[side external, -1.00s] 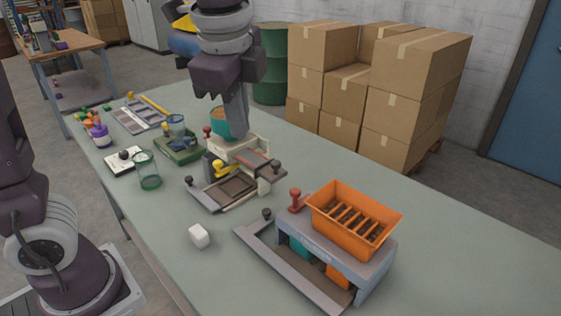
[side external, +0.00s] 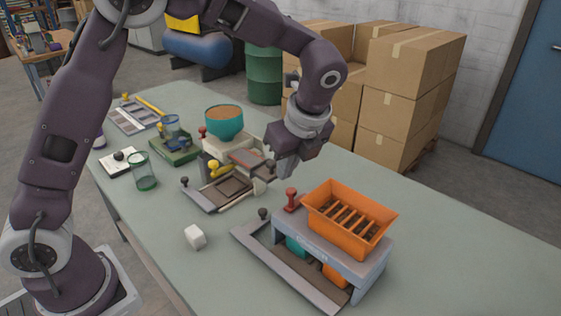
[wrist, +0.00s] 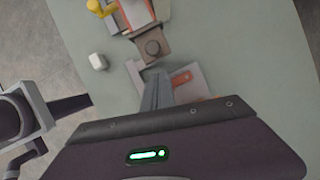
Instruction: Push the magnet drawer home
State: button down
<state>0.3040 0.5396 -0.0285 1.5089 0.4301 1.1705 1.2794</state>
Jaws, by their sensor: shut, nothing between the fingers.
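The cream filler machine (side external: 228,148) stands mid-table with a teal bowl (side external: 224,124) of brown grain on top. On its right side a reddish-grey slab (side external: 247,158) with a dark knob (side external: 269,165) sticks out; it seems to be the magnet drawer. In the wrist view, the dark round knob (wrist: 152,47) sits on a brown block (wrist: 150,33) just beyond my fingers. My gripper (side external: 287,174) is shut and empty, pointing down, a little right of the knob. My fingers (wrist: 157,76) look apart from it; the exact gap is unclear.
A grey stand with an orange slotted bin (side external: 349,222) and a red knob (side external: 291,197) is close on the right. A white cube (side external: 195,237) and a green-rimmed glass (side external: 143,172) stand toward the left. Bare table lies behind the stand.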

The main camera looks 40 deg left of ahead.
jog(key=shift+w+a, duration=0.25)
jog(key=shift+a, duration=0.75)
send_near(244, 157)
jog(key=x, duration=0.5)
